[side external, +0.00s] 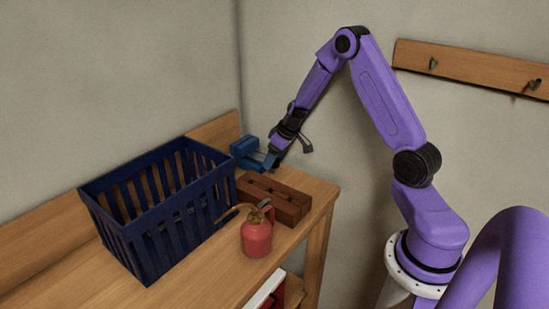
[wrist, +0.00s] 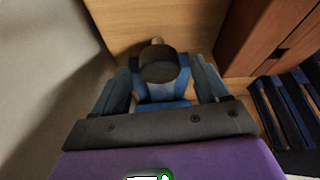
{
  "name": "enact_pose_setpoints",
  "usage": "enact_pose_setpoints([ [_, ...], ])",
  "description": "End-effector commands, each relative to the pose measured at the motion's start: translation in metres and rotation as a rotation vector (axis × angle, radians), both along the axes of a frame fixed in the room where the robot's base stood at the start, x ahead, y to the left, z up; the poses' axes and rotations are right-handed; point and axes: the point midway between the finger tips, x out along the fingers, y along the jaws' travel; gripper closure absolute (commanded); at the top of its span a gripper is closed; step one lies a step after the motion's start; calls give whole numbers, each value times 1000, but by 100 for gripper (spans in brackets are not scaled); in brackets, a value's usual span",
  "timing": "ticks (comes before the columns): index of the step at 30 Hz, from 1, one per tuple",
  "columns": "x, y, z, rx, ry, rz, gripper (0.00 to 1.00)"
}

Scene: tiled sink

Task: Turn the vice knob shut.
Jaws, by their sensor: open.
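The blue vice (side external: 243,150) stands at the far end of the wooden bench, behind the brown block. In the wrist view its blue body (wrist: 165,90) shows below a dark round knob (wrist: 158,68). My gripper (side external: 272,159) points down at the vice. In the wrist view its two fingers stand apart, one on each side of the knob, with the gripper open. I cannot tell whether either finger touches the knob. My gripper hides part of the vice in the side view.
A brown slotted block (side external: 273,197) lies just in front of the vice. A dark blue slatted basket (side external: 150,240) and a red oil can (side external: 257,238) stand nearer on the bench. A wall rises behind the vice. A hook rail (side external: 470,68) hangs at right.

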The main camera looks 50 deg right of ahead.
Motion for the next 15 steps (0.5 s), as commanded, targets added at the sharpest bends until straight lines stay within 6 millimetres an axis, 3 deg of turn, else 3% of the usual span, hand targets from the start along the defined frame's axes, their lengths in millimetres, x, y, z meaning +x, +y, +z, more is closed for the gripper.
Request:
enact_pose_setpoints([
  [10, 2, 0, -3, 0, -1, 0, 26],
  [11, 2, 0, -3, 0, -1, 0, 32],
  [15, 1, 0, -3, 0, -1, 0, 78],
])
